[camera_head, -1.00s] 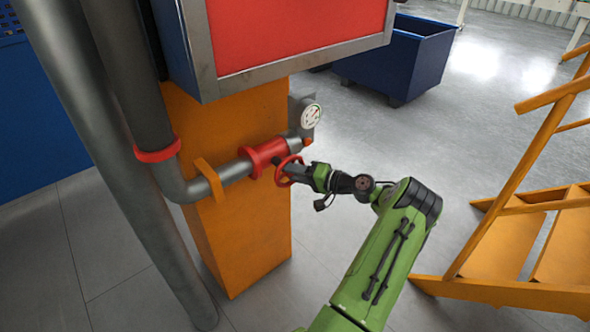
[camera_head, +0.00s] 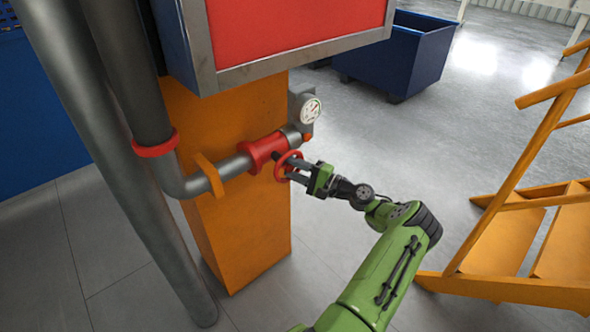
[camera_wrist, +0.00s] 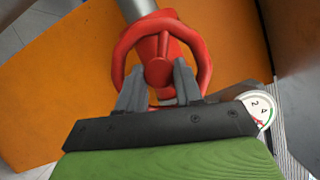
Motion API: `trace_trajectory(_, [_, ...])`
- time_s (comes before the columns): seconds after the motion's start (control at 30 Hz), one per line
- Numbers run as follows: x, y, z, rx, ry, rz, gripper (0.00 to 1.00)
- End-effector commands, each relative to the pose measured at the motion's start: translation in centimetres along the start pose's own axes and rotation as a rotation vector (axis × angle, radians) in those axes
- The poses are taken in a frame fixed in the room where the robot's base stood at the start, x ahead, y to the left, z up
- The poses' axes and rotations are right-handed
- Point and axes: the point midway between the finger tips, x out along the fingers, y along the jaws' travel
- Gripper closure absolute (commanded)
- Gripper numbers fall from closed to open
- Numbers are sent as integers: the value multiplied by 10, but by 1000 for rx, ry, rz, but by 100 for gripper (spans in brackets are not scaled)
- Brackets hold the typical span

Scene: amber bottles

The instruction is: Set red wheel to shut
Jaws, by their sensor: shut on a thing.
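The red wheel (camera_head: 283,166) is a small handwheel on a red valve body (camera_head: 262,151) in a grey pipe, in front of an orange column. My gripper (camera_head: 291,170) reaches it from the right in the head view. In the wrist view the wheel (camera_wrist: 122,53) faces me, with its round hub in the middle. My two grey fingers (camera_wrist: 159,84) sit at the lower part of the wheel, one on each side below the hub, shut on it. The fingertips are partly hidden by the wheel.
A pressure gauge (camera_head: 311,111) is mounted just above and right of the wheel; it also shows in the wrist view (camera_wrist: 258,110). The orange column (camera_head: 240,230) stands behind the pipe (camera_head: 190,188). A red panel overhangs above. Orange stairs (camera_head: 500,240) stand at right; a blue bin (camera_head: 400,60) is behind.

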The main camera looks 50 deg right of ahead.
Motion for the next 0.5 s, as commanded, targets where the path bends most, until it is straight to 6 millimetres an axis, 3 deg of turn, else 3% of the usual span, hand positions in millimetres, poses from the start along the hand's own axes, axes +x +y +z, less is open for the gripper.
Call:
trace_trajectory(0.47, [-1, 2, -1, 15, 2, -1, 96])
trace_trajectory(0.5, [-1, 2, -1, 15, 2, -1, 59])
